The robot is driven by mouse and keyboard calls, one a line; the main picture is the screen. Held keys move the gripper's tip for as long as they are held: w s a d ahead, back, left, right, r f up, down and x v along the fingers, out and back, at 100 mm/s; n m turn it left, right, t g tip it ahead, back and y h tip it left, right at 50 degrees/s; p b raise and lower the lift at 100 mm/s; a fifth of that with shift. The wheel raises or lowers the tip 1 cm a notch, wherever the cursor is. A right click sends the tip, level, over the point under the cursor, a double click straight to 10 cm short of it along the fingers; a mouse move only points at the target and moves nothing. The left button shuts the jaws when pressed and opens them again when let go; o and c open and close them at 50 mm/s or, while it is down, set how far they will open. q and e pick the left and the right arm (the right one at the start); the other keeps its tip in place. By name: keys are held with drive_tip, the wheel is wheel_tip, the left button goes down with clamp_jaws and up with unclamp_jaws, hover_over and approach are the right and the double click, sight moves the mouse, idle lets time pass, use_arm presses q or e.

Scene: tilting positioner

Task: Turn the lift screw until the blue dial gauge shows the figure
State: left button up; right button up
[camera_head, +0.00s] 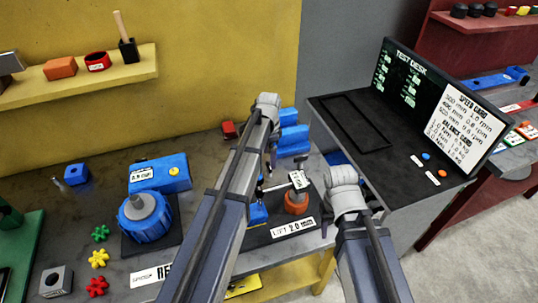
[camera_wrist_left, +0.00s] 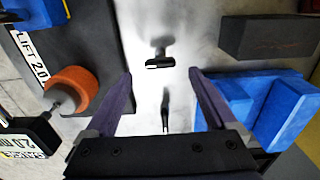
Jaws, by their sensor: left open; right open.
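A dark plate with a LIFT 2.0 mm label (camera_head: 290,228) carries an orange round part (camera_head: 296,202). The orange part also shows in the left wrist view (camera_wrist_left: 72,90), with a metal shaft toward a black block reading 2.0 mm (camera_wrist_left: 25,135). A small GAUGE label (camera_wrist_left: 25,153) is beside that block. I cannot make out a dial figure or tell which part is the lift screw. My left gripper (camera_wrist_left: 165,95) is open and empty, apart from the orange part. A black T-shaped piece (camera_wrist_left: 160,62) lies beyond its fingertips.
A blue round unit (camera_head: 145,218), a blue box (camera_head: 158,172) and colored knobs (camera_head: 99,257) are at left. The TEST DESK panel (camera_head: 430,110) is at right.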

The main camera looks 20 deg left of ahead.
sight(269, 165)
use_arm(q)
drive_tip(key=shift+r+p, duration=1.1)
drive_tip(key=shift+r, duration=0.5)
use_arm(e)
wheel_tip(269, 165, up, 3)
drive_tip(key=shift+r, duration=0.1)
use_arm(q)
drive_tip(key=shift+d+f, duration=0.1)
drive_tip(key=shift+d, duration=0.05)
use_arm(e)
drive_tip(key=shift+d, duration=0.1)
